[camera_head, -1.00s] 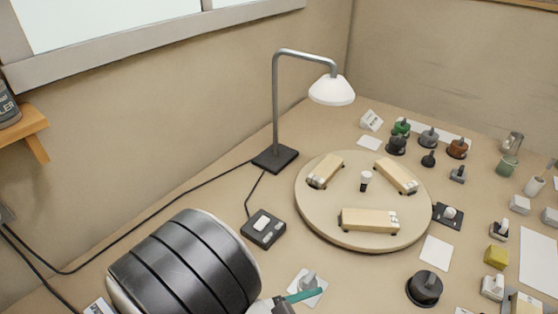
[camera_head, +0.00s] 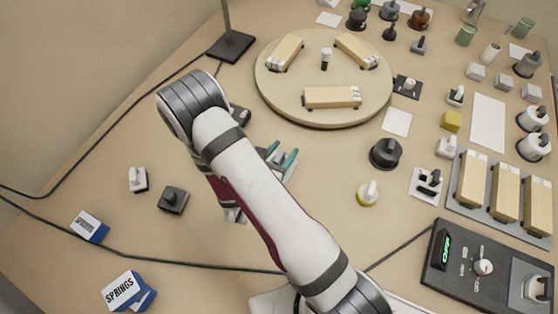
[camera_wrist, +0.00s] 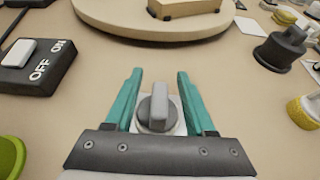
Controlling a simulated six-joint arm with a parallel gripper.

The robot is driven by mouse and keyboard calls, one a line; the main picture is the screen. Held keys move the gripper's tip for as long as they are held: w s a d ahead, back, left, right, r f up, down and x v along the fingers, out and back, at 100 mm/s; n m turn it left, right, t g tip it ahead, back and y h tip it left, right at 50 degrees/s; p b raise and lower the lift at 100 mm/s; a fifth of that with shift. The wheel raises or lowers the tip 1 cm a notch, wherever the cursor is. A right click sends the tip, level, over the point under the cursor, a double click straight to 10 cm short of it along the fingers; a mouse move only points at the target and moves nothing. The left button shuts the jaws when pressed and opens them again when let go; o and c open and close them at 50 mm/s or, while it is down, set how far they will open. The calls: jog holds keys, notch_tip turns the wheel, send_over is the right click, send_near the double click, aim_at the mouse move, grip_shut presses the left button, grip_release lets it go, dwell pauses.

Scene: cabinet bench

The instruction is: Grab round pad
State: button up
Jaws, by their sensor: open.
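A grey round piece with an upright grip (camera_wrist: 158,112) sits on a small white square plate (camera_wrist: 178,127) in the wrist view. It looks like the round pad, though no label shows. My gripper (camera_wrist: 159,78) is open, with one teal finger on each side of the piece and visible gaps between. In the head view my gripper (camera_head: 279,154) is over the table in front of the turntable, and my arm hides most of the piece. A larger black round piece with a grip (camera_head: 386,153) stands to the right; it also shows in the wrist view (camera_wrist: 282,48).
The round turntable (camera_head: 275,99) with wooden blocks lies just beyond. A black ON/OFF switch box (camera_wrist: 36,67) is to the left. A yellow-based knob (camera_head: 368,194) is to the right. Black cables cross the table, and a control panel (camera_head: 455,270) fills the front right.

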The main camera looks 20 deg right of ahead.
jog(key=shift+w+d+f, duration=0.1)
jog(key=shift+w+d, duration=0.1)
grip_shut()
dwell(0.3)
